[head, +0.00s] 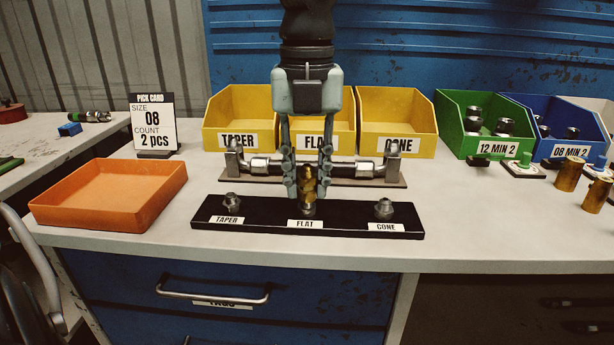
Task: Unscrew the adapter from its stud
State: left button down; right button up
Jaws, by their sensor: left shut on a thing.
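The adapter (308,183) is a small brass-coloured piece at the FLAT place of the black stud board (263,217). My left gripper (308,182) comes down from above and is shut on the adapter, one finger on each side. The FLAT stud (308,207) shows just under the adapter; whether the two touch is hard to tell. The TAPER stud (232,201) and the CONE stud (384,208) stand bare of brass on either side. My right gripper is not in view.
Behind the gripper a hose assembly (262,165) lies across a stand. Yellow bins (405,110) labelled TAPER, FLAT and CONE stand at the back. An empty orange tray (100,212) is at left. Green (455,125) and blue bins and brass cylinders (569,174) are at right.

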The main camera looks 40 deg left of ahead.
aim_at(307, 165)
pick_arm(q)
jog(key=shift+r+p, duration=0.75)
jog(key=shift+r, duration=3.2)
